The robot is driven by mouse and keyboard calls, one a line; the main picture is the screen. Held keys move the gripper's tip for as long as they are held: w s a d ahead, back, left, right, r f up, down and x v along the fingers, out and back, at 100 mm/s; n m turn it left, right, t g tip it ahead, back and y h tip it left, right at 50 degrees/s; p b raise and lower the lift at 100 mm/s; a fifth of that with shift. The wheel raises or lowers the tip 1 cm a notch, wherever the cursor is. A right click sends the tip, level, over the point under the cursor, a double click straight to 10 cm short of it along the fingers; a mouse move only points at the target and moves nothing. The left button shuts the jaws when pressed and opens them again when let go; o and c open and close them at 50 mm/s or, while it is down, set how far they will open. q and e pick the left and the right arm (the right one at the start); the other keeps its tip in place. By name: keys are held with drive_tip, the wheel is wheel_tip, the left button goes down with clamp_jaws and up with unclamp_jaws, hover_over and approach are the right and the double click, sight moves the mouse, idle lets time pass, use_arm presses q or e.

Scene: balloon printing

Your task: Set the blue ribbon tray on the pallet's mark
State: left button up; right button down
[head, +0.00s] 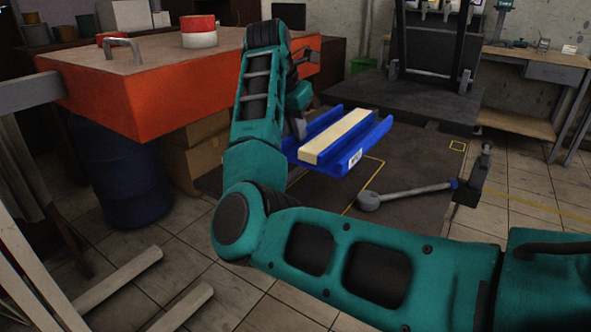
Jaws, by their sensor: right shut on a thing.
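The blue ribbon tray (353,164) is a long trough with a cream bar (335,138) lying along it and a white label on its near end. My right gripper (299,127) is shut on its left side; the fingertips are mostly hidden by my arm. The tray appears held above the dark pallet (415,160), with the gap hard to judge. A yellow outline mark (382,164) shows on the pallet around the tray's near right end; the tray covers part of it. My left gripper is not in view.
A grey handle with a round end (368,202) lies across the pallet's near right. A smaller yellow square (456,146) is at the right. An orange-sided table (200,95) and a blue barrel (122,185) stand left. A black machine (432,95) stands behind.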

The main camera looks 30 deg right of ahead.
sight(295, 144)
wheel_tip(295, 144, down, 4)
drive_tip(key=shift+f+b, duration=0.65)
drive_tip(key=shift+f, duration=1.55)
drive_tip(key=shift+f+b, duration=0.35)
drive_tip(key=shift+f, duration=0.3)
drive_tip(key=c, duration=1.2)
unclamp_jaws()
drive_tip(key=shift+s, duration=0.1)
drive_tip(key=shift+o, duration=0.2)
drive_tip(key=shift+r, duration=0.3)
drive_tip(key=p+v, duration=0.3)
drive_tip(key=v, duration=0.9)
drive_tip(key=shift+r, duration=0.3)
